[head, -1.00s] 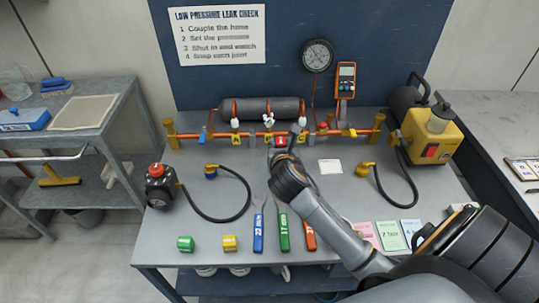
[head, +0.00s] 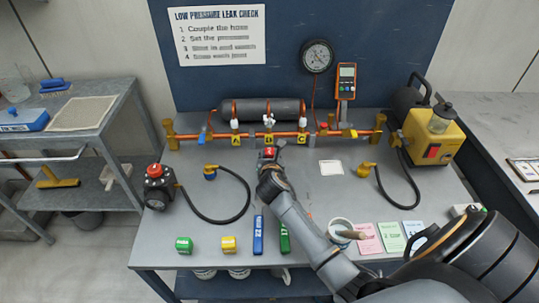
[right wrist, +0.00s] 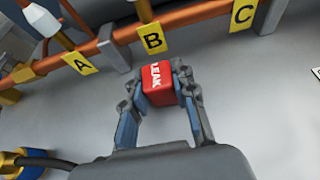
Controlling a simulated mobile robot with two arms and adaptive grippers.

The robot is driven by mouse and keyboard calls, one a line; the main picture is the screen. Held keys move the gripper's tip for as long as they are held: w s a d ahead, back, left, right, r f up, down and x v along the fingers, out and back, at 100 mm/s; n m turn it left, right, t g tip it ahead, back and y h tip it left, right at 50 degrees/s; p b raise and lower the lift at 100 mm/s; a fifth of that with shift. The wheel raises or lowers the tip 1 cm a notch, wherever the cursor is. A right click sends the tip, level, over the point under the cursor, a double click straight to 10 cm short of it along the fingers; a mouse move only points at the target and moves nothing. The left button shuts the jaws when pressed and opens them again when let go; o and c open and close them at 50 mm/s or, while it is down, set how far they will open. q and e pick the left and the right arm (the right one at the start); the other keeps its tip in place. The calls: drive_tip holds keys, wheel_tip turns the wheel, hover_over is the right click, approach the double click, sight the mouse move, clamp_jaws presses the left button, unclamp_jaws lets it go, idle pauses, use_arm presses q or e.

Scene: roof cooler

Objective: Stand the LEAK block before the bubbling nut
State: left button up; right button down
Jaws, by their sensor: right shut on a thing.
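My right gripper (head: 269,158) is shut on the red LEAK block (head: 270,153), in front of the pipe's middle tag B (head: 268,140). In the right wrist view the LEAK block (right wrist: 158,84) sits between the two fingers (right wrist: 160,95), its white lettering facing up and turned sideways. Tag B (right wrist: 151,39) is just beyond it. I cannot tell whether the block touches the bench. A white fitting (head: 268,119) above tag B looks more irregular than those above A (head: 235,123) and C (head: 302,125); bubbles are too small to make out. My left gripper is not in view.
The copper pipe (head: 200,138) runs along the back of the bench. A black hose (head: 225,219) curves at left; a yellow pump (head: 433,135) stands at back right. A white card (head: 330,167) lies right of the gripper.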

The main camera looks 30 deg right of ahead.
drive_tip(key=shift+f, duration=0.1)
drive_tip(key=c, duration=1.1)
unclamp_jaws()
drive_tip(key=shift+s+a+r, duration=0.1)
drive_tip(key=shift+s+r, duration=0.1)
drive_tip(key=v, duration=1.1)
drive_tip(key=shift+s+a+r+p, duration=0.15)
drive_tip(key=shift+s+p, duration=0.1)
drive_tip(key=shift+p, duration=0.15)
